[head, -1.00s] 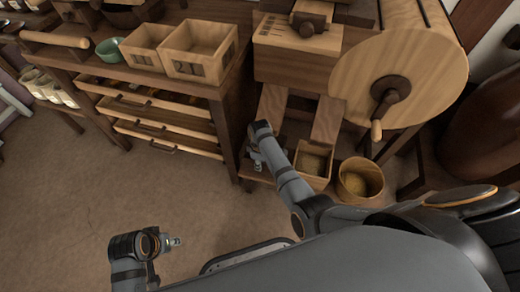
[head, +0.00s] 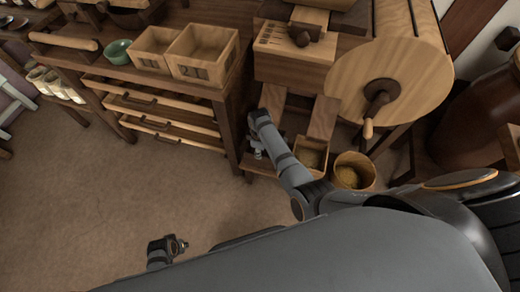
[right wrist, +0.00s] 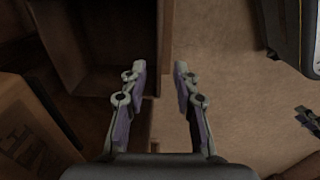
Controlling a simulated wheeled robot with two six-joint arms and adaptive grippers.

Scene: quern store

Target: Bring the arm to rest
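My right arm reaches toward the wooden mill stand, and its gripper (head: 257,150) hangs low beside the stand's base. In the right wrist view the right gripper (right wrist: 161,75) has its two fingers apart with nothing between them. My left gripper (head: 180,246) is small and low in the head view, above the bare floor and away from the furniture. Its fingertips are too small to tell whether they are apart. Most of the left arm is hidden behind my grey body.
The mill (head: 395,75) with a crank stands right of the workbench (head: 228,95). Two wooden boxes (head: 202,52) and a green bowl (head: 117,52) sit on the bench. A square bin (head: 311,153) and a round tub (head: 354,172) stand near my right arm. The floor (head: 110,205) is open at left.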

